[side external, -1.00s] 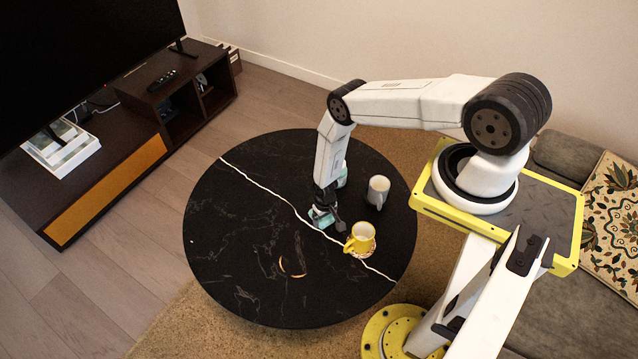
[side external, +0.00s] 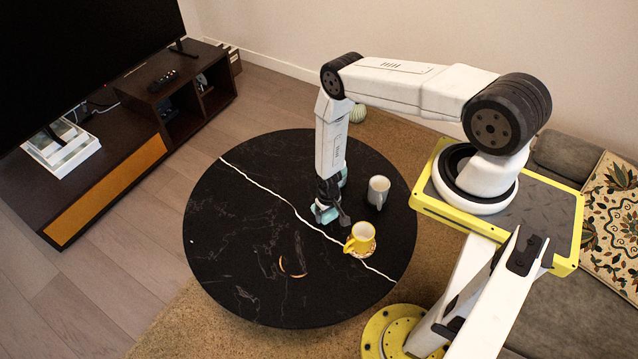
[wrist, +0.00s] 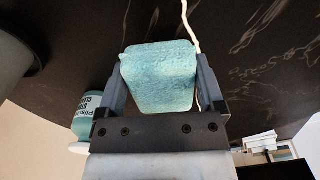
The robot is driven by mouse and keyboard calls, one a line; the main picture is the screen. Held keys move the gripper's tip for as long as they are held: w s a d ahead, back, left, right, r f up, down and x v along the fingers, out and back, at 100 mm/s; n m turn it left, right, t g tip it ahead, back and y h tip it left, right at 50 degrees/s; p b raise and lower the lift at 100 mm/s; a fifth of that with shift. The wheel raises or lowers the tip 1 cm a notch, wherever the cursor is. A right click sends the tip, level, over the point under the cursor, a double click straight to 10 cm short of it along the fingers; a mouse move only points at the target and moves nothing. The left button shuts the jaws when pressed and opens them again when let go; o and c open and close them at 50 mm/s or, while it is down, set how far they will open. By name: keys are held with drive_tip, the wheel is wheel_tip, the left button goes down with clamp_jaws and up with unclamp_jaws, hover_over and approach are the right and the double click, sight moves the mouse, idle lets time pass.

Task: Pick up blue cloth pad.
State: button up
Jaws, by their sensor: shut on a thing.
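The blue cloth pad (wrist: 160,78) is a light teal, rough-textured block held between the two fingers of my gripper (wrist: 160,85) in the wrist view. In the side view the pad (side external: 322,215) shows at the end of my gripper (side external: 328,208), over the black round table. My gripper is shut on the pad, with one finger on each side. I cannot tell for sure whether the pad is clear of the table top.
A yellow mug (side external: 362,238) stands on a patterned coaster just right of my gripper, and a grey mug (side external: 378,191) stands behind it. A teal labelled bottle (wrist: 88,115) is close by.

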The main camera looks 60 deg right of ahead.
drive_tip(key=s+a+r, duration=0.3)
drive_tip(key=s+r, duration=0.5)
drive_tip(key=s, duration=0.4)
drive_tip(key=shift+s+r, duration=0.2)
drive_tip(key=shift+r, duration=0.05)
drive_tip(key=o, duration=0.7)
drive_tip(key=c, duration=0.4)
drive_tip(key=w+a+f, duration=0.1)
drive_tip(key=w+a, duration=0.4)
drive_tip(key=w+a+f, duration=0.2)
drive_tip(key=w+a, duration=0.4)
drive_tip(key=w+a+f, duration=0.2)
drive_tip(key=w+a, duration=0.4)
drive_tip(key=shift+w, duration=0.2)
drive_tip(key=shift+c, duration=0.2)
